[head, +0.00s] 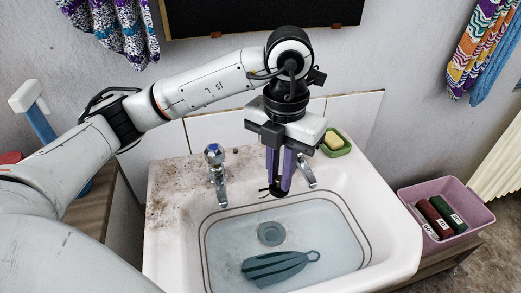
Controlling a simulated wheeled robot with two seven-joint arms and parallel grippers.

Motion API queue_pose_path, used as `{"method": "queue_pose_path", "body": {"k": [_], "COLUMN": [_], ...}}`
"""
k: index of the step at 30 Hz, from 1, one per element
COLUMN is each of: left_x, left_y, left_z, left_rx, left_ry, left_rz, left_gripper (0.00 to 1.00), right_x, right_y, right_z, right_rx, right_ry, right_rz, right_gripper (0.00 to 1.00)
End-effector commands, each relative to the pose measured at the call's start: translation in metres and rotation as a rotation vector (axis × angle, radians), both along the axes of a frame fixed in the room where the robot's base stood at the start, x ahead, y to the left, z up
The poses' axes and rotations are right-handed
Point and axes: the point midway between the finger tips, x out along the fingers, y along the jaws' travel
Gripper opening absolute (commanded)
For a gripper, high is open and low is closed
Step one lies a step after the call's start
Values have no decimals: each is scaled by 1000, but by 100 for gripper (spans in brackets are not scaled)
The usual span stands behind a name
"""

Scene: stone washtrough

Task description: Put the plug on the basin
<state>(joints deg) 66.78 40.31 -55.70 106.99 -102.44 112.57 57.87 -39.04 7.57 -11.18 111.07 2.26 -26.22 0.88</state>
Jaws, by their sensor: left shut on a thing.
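My left gripper (277,188) reaches down over the white basin (392,243), its purple fingers pointing at the inside. It is shut on a small dark thing at its fingertips, which looks like the plug (275,192); the fingers hide much of it. A thin dark piece sticks out to its left. The held plug appears above the basin floor, behind the round grey drain (271,233). My right gripper is not in view.
A grey-blue ribbed thing with a loop (279,268) lies in the basin near the drain. Metal taps (216,175) stand at the back rim. A green soap dish (336,146) is at the back right, a pink bin (447,213) to the right.

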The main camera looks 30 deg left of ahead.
Motion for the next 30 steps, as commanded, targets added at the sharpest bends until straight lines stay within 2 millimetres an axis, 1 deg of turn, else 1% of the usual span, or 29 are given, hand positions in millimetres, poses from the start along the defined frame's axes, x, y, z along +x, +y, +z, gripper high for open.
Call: {"method": "queue_pose_path", "body": {"k": [1,3,9,15,17,18,21,27,30], "left_x": [9,22,57,86,93,92,92,92,91], "left_y": [11,26,65,96,105,104,103,103,103], "left_z": [2,2,2,2,1,-8,-22,-35,-46], "left_rx": [0,0,0,-1,-1,0,-1,0,0], "left_ry": [2,2,1,1,1,4,3,1,4], "left_rz": [8,8,6,3,1,-4,-4,-3,-3], "left_gripper": [0,0,0,0,0,0,0,0,0], "right_x": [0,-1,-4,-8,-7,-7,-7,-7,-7], "right_y": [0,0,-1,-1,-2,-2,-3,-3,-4], "right_z": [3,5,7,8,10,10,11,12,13], "right_rx": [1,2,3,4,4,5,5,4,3], "right_ry": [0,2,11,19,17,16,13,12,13], "right_rz": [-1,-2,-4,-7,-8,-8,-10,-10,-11], "right_gripper": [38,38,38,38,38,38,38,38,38]}}
